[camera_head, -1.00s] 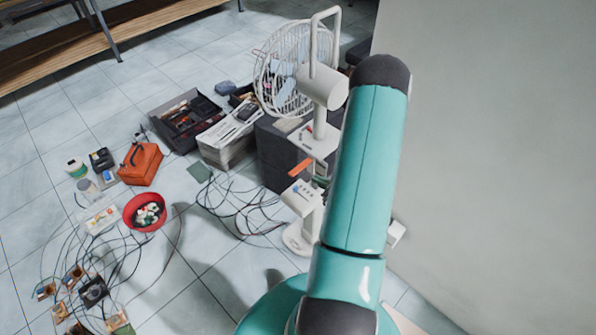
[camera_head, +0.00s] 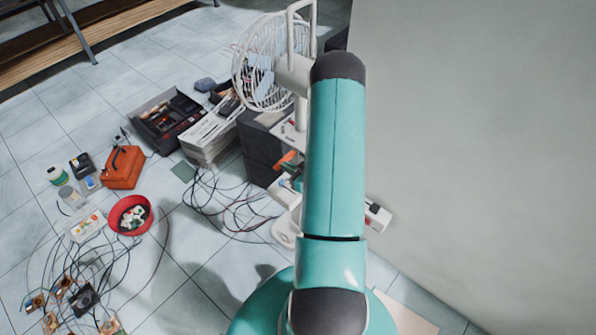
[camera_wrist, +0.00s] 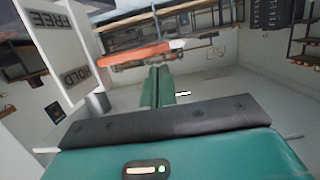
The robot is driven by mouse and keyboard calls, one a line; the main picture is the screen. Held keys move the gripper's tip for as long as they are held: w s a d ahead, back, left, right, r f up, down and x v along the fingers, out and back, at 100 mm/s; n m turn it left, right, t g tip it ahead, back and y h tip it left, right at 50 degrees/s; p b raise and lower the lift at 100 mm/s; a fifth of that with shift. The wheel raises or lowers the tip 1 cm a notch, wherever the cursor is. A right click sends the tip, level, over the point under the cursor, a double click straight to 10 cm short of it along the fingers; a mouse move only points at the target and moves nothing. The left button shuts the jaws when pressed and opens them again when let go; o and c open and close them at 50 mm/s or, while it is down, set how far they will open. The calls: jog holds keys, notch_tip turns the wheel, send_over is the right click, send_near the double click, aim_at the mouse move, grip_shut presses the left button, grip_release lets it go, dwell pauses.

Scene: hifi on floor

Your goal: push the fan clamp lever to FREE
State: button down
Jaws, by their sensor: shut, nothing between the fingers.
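The white fan (camera_head: 262,62) stands on the floor beside the wall, its post partly hidden by my arm. Its orange clamp lever (camera_head: 288,158) shows just left of my arm. In the wrist view the lever (camera_wrist: 138,53) runs across the upper middle, with a pale tip at its right. A white plate (camera_wrist: 62,45) at left reads FREE above HOLD, with the lettering upside down. I cannot tell which mark the lever lines up with. My gripper (camera_wrist: 158,68) is shut and empty, its green fingertips close to the lever's underside in the picture; contact is unclear.
A dark box (camera_head: 260,145) stands against the fan's left side. Loose cables (camera_head: 225,200) lie on the floor left of the base. A red bowl (camera_head: 130,215), an orange toolbox (camera_head: 123,167) and a black tray (camera_head: 168,118) sit farther left. The wall (camera_head: 450,150) bounds the right.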

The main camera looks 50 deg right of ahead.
jog(key=shift+x, duration=1.15)
jog(key=shift+a+f+n+h, duration=0.1)
jog(key=shift+f+n+h, duration=0.2)
jog(key=shift+f+n, duration=0.1)
notch_tip(320, 180, down, 5)
jog(key=n+h, duration=0.2)
jog(key=n, duration=0.2)
jog(key=shift+r+n, duration=0.2)
jog(key=shift+n, duration=0.1)
jog(key=shift+s+t, duration=0.2)
jog(key=shift+t, duration=0.1)
